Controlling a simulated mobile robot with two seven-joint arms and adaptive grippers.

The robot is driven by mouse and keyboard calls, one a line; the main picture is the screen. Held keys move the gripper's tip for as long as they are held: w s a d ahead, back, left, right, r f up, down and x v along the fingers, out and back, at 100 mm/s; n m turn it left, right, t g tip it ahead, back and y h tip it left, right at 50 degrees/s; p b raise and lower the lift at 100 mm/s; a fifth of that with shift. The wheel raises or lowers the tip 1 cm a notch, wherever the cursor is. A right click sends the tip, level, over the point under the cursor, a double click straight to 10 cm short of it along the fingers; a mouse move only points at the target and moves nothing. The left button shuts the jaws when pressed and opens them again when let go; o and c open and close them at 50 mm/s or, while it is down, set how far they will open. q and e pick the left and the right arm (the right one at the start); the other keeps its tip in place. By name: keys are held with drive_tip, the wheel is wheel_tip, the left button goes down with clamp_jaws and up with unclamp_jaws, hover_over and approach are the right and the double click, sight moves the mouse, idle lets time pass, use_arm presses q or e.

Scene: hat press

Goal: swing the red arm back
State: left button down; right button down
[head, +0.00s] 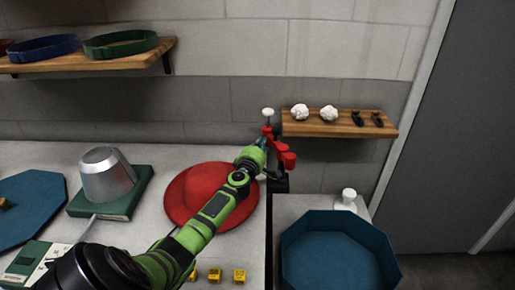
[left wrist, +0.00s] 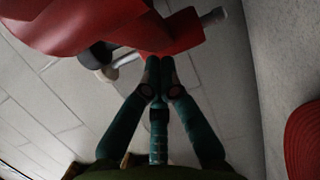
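The red arm (head: 286,159) stands on a dark post beside the red hat (head: 185,197), with a white-topped red part above it. The red arm fills the top of the left wrist view (left wrist: 120,25), with a light rod sticking out at its end. My left gripper (head: 262,140) reaches up from the lower left to the red arm. My right gripper is out of view.
A blue octagonal bin (head: 340,260) stands at lower right, a white knob (head: 347,198) behind it. A wooden shelf (head: 335,128) holds small items close behind the arm. A silver form (head: 106,175) on a green block and yellow tags (head: 239,276) are on the counter.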

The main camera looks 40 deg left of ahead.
use_arm(q)
drive_tip(key=shift+r, duration=0.1)
wheel_tip(320, 180, up, 10)
idle(0.6)
